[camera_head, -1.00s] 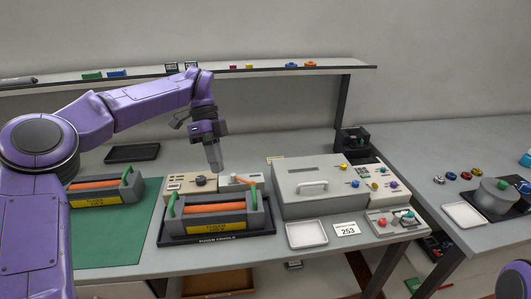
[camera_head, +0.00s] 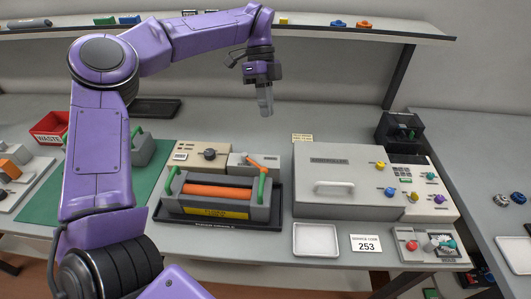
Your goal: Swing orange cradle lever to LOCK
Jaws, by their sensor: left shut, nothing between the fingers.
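The orange lever (camera_head: 257,163) is mounted on a small pale box (camera_head: 240,170) behind the fuser cradle, and it slants down to the right. Any LOCK marking is too small to read. A fuser unit with an orange roller (camera_head: 217,192), green end handles and a yellow label sits in the black cradle tray (camera_head: 222,224). My left gripper (camera_head: 265,104) is shut and empty, pointing down, above and behind the lever and clear of it. My right gripper is not in view.
A beige panel with a dark knob (camera_head: 209,154) stands left of the lever box. A large grey machine (camera_head: 345,175) stands close on the right. A white tray (camera_head: 316,240) and a 253 card (camera_head: 366,244) lie in front. A shelf (camera_head: 330,26) runs behind.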

